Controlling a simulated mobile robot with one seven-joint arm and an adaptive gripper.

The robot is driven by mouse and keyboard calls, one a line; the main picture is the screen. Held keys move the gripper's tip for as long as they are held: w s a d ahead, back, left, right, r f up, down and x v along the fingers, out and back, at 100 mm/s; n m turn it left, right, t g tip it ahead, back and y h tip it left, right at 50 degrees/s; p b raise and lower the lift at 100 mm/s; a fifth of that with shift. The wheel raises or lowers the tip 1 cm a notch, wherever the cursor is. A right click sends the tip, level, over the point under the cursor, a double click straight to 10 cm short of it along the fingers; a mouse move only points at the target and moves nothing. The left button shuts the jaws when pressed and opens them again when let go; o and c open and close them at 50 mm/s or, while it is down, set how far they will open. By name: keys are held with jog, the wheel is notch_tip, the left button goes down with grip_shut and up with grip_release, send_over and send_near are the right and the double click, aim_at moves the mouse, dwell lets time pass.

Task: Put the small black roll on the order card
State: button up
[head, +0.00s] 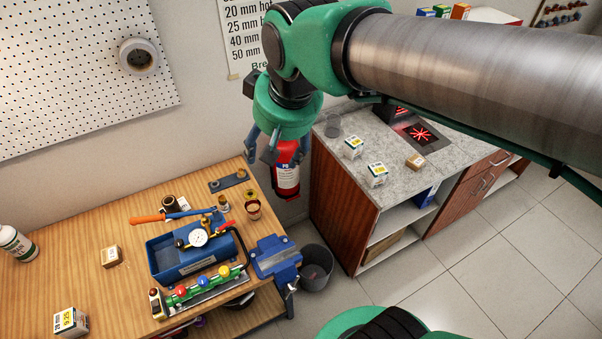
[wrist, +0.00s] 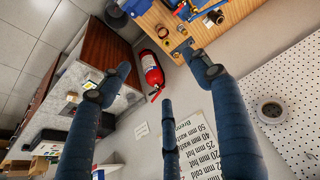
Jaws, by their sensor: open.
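My gripper (head: 268,150) is open and empty, high in front of the wall between the workbench and the counter. Its spread blue fingers also show in the wrist view (wrist: 162,82). A small dark roll-like piece (head: 170,203) stands on the workbench behind the orange-handled tool; I cannot tell if it is the small black roll. A larger grey-black roll (head: 138,57) hangs on the pegboard, and it shows in the wrist view (wrist: 271,109). I cannot pick out an order card in either view.
The wooden workbench (head: 60,285) holds a blue tester box (head: 166,262), a valve manifold (head: 205,291) and a blue vise (head: 275,257). A red extinguisher (head: 287,178) hangs behind my gripper. A stone counter (head: 340,177) with small boxes stands right. A bin (head: 316,268) stands between.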

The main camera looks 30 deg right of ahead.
jog(key=s+d+f, duration=0.2)
jog(key=s+f, duration=0.1)
jog(key=s, duration=0.7)
jog(key=shift+s+d+m+t, duration=0.15)
jog(key=shift+m+t, duration=0.15)
jog(key=shift+t, duration=0.1)
jog(key=shift+f, duration=0.2)
notch_tip(320, 180, down, 17)
jog(key=b, duration=1.7)
